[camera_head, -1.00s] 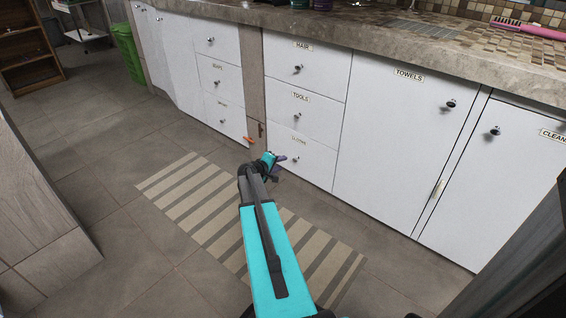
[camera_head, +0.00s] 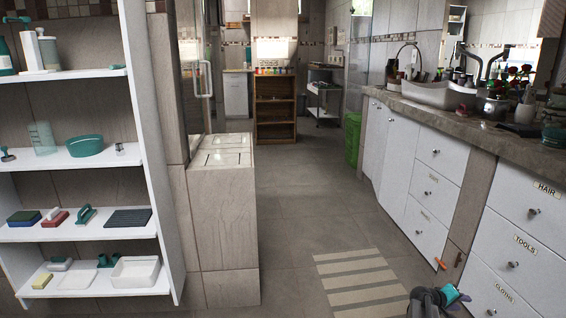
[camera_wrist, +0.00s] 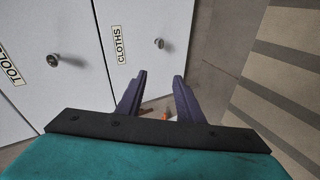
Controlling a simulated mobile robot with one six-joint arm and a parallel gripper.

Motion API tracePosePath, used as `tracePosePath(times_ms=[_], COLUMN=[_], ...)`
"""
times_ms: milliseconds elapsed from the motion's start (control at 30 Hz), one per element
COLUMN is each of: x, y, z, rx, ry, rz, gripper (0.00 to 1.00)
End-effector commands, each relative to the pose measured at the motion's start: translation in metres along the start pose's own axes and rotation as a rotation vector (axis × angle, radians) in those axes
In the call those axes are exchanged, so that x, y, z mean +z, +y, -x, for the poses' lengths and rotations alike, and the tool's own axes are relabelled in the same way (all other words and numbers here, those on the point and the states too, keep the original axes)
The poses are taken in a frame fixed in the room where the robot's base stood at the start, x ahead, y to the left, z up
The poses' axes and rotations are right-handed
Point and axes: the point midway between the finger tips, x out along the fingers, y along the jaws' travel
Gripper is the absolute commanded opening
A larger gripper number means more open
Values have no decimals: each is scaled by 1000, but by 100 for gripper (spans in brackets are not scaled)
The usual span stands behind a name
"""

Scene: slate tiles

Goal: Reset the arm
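My arm shows at the bottom right of the head view, low in front of the white drawers; only its teal and dark end part is in frame. In the wrist view my gripper (camera_wrist: 160,75) has its two dark purple fingers apart, with nothing held between the tips. The fingers point toward the cabinet front and floor, beside the drawer labelled CLOTHS (camera_wrist: 128,32). A small orange thing (camera_wrist: 190,114) shows farther off, low between the fingers. It may be the orange thing at the cabinet foot in the head view (camera_head: 440,263).
White drawers (camera_head: 517,242) and a stone counter (camera_head: 450,112) run along the right. A striped mat (camera_head: 355,275) lies on the floor. A shelf unit (camera_head: 150,150) with several items stands at left, beside a tiled block (camera_head: 220,230). A green bin (camera_head: 353,140) stands farther back; the middle aisle is clear.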

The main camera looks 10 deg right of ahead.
Motion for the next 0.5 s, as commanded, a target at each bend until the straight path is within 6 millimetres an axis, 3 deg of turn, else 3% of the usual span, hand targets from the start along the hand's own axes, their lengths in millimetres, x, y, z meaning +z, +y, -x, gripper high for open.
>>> tracePosePath(times_ms=[200,500], x=[-36,-61], y=[-16,-55], z=[48,117], rx=[-34,-103], ry=[48,100], rz=[58,124], gripper=[34,34])
